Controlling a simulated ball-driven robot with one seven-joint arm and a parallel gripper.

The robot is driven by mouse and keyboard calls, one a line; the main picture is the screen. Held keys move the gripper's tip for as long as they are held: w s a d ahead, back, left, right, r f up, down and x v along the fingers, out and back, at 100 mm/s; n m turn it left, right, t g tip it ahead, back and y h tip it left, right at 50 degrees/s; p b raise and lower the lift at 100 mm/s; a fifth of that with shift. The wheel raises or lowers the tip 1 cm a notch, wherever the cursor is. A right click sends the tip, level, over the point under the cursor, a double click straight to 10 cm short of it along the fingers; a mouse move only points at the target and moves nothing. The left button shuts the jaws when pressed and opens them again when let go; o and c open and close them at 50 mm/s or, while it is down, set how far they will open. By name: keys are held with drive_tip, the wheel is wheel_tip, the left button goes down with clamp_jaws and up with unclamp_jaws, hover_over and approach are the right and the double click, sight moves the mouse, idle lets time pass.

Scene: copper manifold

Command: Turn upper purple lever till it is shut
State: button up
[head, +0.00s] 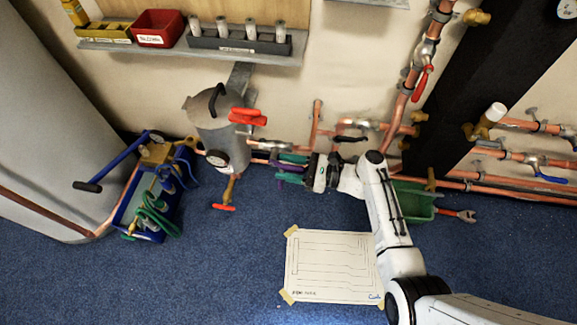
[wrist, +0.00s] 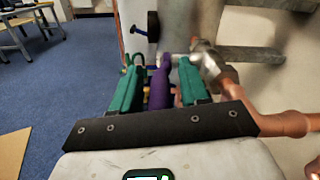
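The purple lever (wrist: 160,85) points toward me between the two teal fingers of my gripper (wrist: 158,88) in the wrist view. A narrow gap seems to show on each side of it, so the fingers look open around it and not clamped. In the head view my gripper (head: 291,169) reaches left to the copper pipes by the wall, with purple (head: 284,164) between its fingers. A second bit of purple (head: 280,184) shows just below the fingers; I cannot tell what it belongs to. The lever's pivot is mostly hidden.
A grey metal tank (head: 214,125) with a gauge and red-handled valve stands left of my gripper. A blue toolbox (head: 146,205) sits at left, a green bin (head: 415,203) at right. Taped paper (head: 330,265) lies on open blue carpet. A copper pipe (wrist: 265,115) runs right of the fingers.

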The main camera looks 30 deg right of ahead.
clamp_jaws()
drive_tip(key=shift+f, duration=0.15)
idle(0.4)
